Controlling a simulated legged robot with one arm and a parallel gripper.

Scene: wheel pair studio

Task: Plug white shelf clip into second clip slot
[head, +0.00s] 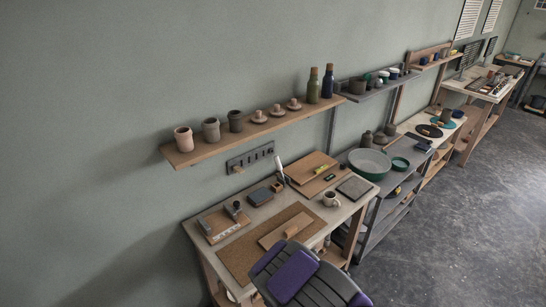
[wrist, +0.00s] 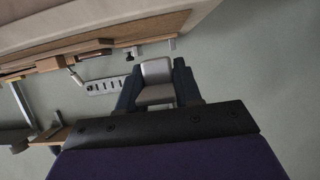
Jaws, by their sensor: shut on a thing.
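In the wrist view my gripper (wrist: 158,88) has its two dark fingers closed on the sides of a pale grey-white block, the white shelf clip (wrist: 157,72). Its rounded end shows between the fingertips. The slot plate (wrist: 103,87) is on the wall to the left of the gripper in this view, apart from the clip. In the head view the same dark plate (head: 236,164) with a row of slots is on the wall under the wooden shelf, above the workbench. Which slot is the second, and whether any is filled, I cannot tell. The fingertips are not visible in the head view.
The workbench (head: 336,214) below the plate carries a cork mat (head: 237,255), boards, a mug (head: 330,199) and small tools. The wooden shelf (head: 190,155) above holds cups and bottles. The wall left of it is bare.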

